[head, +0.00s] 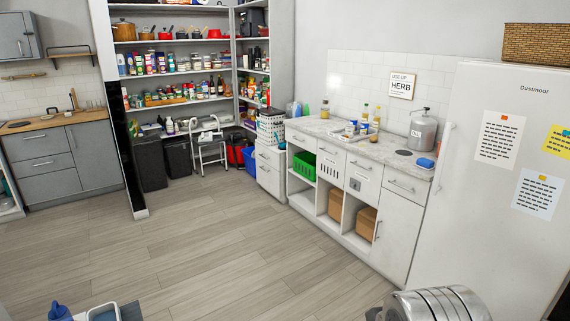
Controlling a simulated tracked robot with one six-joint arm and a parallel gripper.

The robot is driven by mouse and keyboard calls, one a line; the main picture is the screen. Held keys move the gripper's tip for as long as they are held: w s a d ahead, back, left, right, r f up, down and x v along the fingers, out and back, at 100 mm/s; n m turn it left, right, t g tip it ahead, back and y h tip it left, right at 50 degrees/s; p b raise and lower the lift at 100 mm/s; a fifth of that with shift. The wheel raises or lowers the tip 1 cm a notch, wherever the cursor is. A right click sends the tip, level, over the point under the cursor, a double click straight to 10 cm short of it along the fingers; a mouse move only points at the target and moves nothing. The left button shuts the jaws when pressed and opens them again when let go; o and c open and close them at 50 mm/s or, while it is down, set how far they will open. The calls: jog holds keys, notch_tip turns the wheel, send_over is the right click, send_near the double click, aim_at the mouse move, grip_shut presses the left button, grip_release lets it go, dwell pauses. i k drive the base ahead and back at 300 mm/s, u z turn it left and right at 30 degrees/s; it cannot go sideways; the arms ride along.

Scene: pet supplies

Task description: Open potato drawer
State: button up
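A white counter unit (390,235) stands along the right wall, with a row of drawers under its grey top. From left to right I see a first drawer (300,138), a second drawer (331,149), a third drawer (363,168) and a fourth drawer (404,187), all with bar handles and looking shut. Small labels sit on some fronts, too small to read, so I cannot tell which is the potato drawer. My gripper is not in view.
Wide wooden floor (230,250) lies clear before the unit. A white fridge (490,190) stands at its right. A ribbed silver object (435,304) is cut off at the bottom edge. A step stool (208,145) and dark bins (150,160) stand near the shelves.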

aim_at(378, 171)
jog(key=z, duration=0.05)
jog(key=i, duration=3.85)
jog(key=z, duration=0.25)
